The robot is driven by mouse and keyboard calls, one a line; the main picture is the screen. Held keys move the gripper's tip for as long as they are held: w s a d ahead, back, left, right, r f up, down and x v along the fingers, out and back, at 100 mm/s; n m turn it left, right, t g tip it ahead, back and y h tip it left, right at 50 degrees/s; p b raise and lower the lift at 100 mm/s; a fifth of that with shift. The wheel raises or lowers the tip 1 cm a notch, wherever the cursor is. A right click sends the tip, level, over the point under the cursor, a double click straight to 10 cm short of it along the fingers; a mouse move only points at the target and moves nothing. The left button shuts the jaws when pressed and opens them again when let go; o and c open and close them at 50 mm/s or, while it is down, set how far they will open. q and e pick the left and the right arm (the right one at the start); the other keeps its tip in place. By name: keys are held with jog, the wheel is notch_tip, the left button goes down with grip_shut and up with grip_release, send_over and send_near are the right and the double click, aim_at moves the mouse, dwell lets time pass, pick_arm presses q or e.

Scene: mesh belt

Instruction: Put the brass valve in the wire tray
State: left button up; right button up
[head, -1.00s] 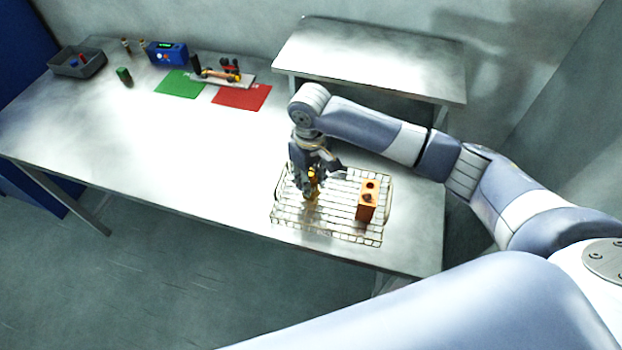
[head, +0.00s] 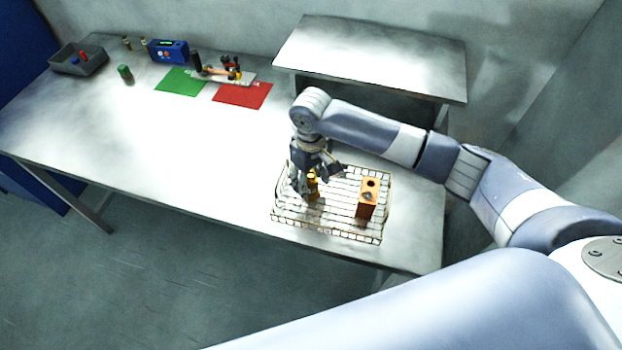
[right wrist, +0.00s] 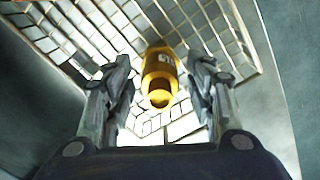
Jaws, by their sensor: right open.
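The brass valve (head: 313,186) stands in the left part of the wire tray (head: 290,224). In the right wrist view the valve (right wrist: 159,75) sits over the wire mesh (right wrist: 90,30), between the two fingers. My right gripper (head: 308,188) is open around the valve, with a gap on each side in the right wrist view (right wrist: 160,90). The gripper partly hides the valve in the head view. My left gripper is not in view.
An orange block (head: 367,199) with holes stands in the right part of the tray. A raised metal shelf (head: 370,55) is behind my right arm. Green (head: 181,82) and red (head: 242,95) mats, a blue device (head: 167,51) and a grey bin (head: 78,61) lie far left. The table's middle is clear.

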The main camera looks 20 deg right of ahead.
notch_tip(320, 180, up, 12)
jog(key=shift+r+b, duration=0.1)
jog(key=shift+b, duration=0.85)
